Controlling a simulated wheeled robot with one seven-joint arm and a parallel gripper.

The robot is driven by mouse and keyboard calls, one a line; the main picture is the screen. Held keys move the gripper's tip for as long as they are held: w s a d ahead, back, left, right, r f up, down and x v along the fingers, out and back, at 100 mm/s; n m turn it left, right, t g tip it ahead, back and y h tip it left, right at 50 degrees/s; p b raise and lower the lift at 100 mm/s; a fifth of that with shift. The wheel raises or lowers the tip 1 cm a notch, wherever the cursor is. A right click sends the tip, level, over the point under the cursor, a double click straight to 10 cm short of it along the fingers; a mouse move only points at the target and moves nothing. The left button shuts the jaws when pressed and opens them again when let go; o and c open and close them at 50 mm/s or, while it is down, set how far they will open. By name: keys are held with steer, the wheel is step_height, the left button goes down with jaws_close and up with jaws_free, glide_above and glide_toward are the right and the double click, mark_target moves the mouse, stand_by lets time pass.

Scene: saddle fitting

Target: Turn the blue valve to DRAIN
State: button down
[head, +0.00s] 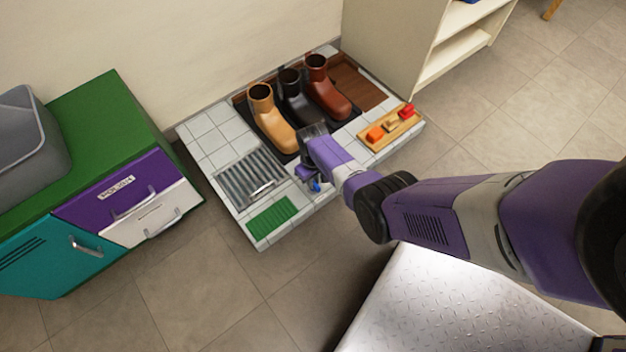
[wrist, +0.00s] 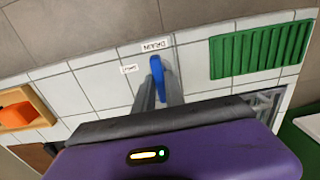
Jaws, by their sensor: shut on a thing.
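The blue valve (wrist: 157,68) shows between my two fingers in the wrist view, its handle pointing up toward the DRAIN label (wrist: 156,47). A second small label (wrist: 129,69) lies to its left, too small to read. My gripper (wrist: 159,92) is shut on the valve handle, and its fingers hide the handle's sides and base. In the head view a bit of the blue valve (head: 316,187) shows at the front edge of the tiled platform (head: 205,142), just below my gripper (head: 310,181).
A green mat (head: 271,217) and a metal grate (head: 250,178) lie on the platform left of my gripper. Several boots stand behind it, including a tan boot (head: 272,122). A wooden board (head: 388,128) with red and orange items lies to the right.

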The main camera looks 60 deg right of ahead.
steer(key=c, duration=1.4)
jaws_free()
step_height(320, 180, up, 8)
steer(key=p, duration=0.5)
steer(key=shift+f, duration=0.15)
